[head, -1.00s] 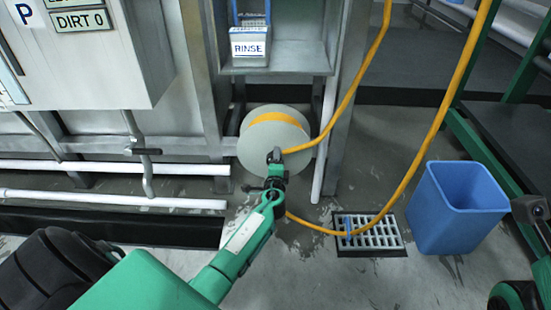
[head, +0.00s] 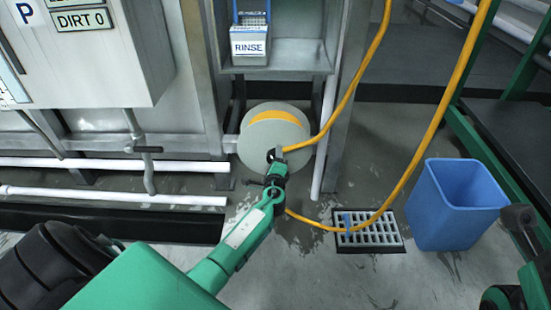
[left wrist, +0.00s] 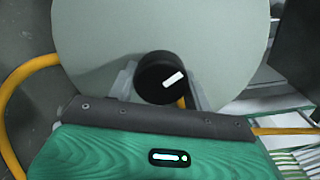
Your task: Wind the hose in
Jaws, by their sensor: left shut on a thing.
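The hose reel, with a pale round flange (head: 250,148), stands low against the metal frame; in the left wrist view its flange (left wrist: 100,45) fills the upper part. Some yellow hose is wound on its drum. The yellow hose (head: 408,178) hangs in a long loop from the top right, passes over the floor grate and runs back behind my arm. My left gripper (head: 274,157) is in front of the reel, shut on the black crank knob (left wrist: 163,78). My fingers flank the knob, which has a white mark.
A blue bin (head: 455,207) stands on the floor right of the floor grate (head: 370,240). A box marked RINSE (head: 250,47) sits on a shelf above the reel. White pipes (head: 110,197) run low along the left. A green-framed table (head: 490,155) is at the right.

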